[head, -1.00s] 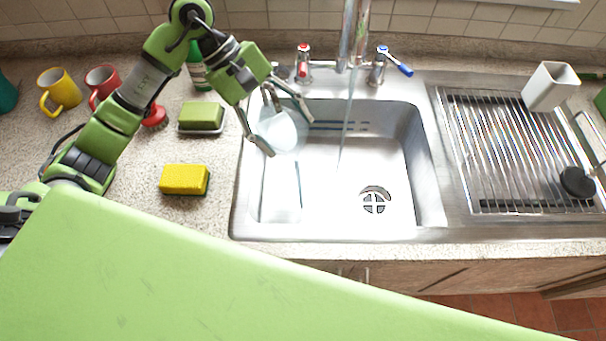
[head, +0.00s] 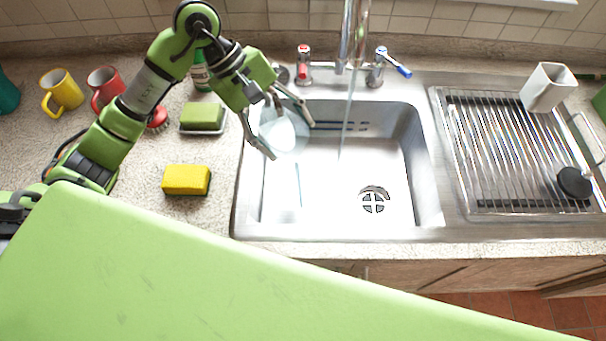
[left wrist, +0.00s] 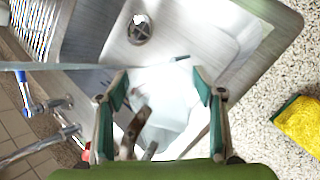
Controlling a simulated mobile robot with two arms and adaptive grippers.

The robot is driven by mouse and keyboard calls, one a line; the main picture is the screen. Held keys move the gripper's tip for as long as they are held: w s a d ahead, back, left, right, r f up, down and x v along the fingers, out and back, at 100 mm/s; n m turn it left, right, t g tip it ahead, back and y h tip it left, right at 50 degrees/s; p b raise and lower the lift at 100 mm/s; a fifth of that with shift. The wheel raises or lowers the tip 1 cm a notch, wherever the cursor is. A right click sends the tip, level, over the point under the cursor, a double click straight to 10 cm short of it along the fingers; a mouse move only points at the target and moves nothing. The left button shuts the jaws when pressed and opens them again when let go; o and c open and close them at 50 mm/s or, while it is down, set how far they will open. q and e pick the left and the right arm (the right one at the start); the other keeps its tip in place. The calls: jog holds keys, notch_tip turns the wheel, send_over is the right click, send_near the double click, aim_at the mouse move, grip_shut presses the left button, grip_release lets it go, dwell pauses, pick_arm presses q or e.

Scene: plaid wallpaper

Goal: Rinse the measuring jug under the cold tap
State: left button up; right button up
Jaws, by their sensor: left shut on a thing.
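The measuring jug (head: 284,132) is pale and see-through, over the left back part of the sink basin. My left gripper (head: 290,128) is shut on it, with one finger on either side; the jug also shows between the fingers in the left wrist view (left wrist: 168,98). The tap spout (head: 356,35) is above the sink, and a thin water stream (head: 347,125) falls from it, to the right of the jug and apart from it. The cold tap (head: 393,62) has a blue lever; the hot tap (head: 304,62) is red-topped. My right gripper is not in view.
Right is a drainer rack (head: 510,130) with a white container (head: 548,87) and a black round object (head: 575,183).

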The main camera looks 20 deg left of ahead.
pick_arm(q)
jog(key=shift+s+d+r+t+y+p, duration=0.3)
jog(key=shift+t+y+p, duration=0.15)
jog(key=shift+p, duration=0.4)
jog(key=shift+d+f, duration=0.1)
dwell(0.3)
jog(key=shift+s+d+m+t+y+b, duration=0.3)
jog(key=shift+s+d+t+y+b, duration=0.15)
jog(key=shift+s+d+y+b, duration=0.2)
